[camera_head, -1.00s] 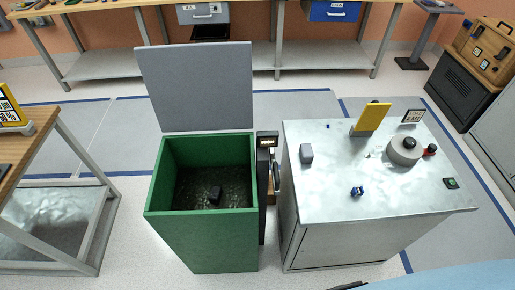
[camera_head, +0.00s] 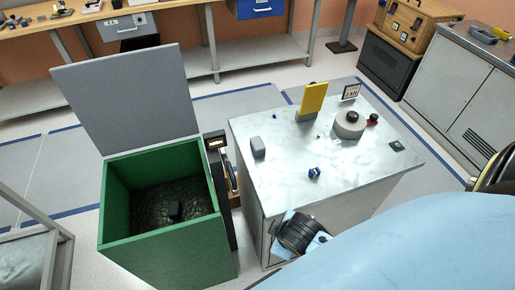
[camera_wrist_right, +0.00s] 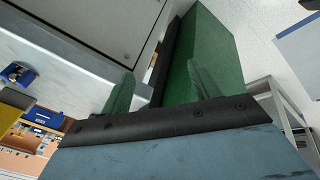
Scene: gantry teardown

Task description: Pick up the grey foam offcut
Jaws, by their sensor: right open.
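A small grey block (camera_head: 258,147), which looks like the grey foam offcut, lies on the left part of the metal cabinet top (camera_head: 290,180). The offcut is not visible in that view. My left gripper is not in view.
The green bin's grey lid (camera_head: 130,100) stands open. On the cabinet are a yellow upright plate (camera_head: 314,98), a round grey knob base (camera_head: 349,125), a red button (camera_head: 372,119) and a small blue part (camera_head: 314,173). A dark post (camera_head: 220,190) stands between bin and cabinet.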

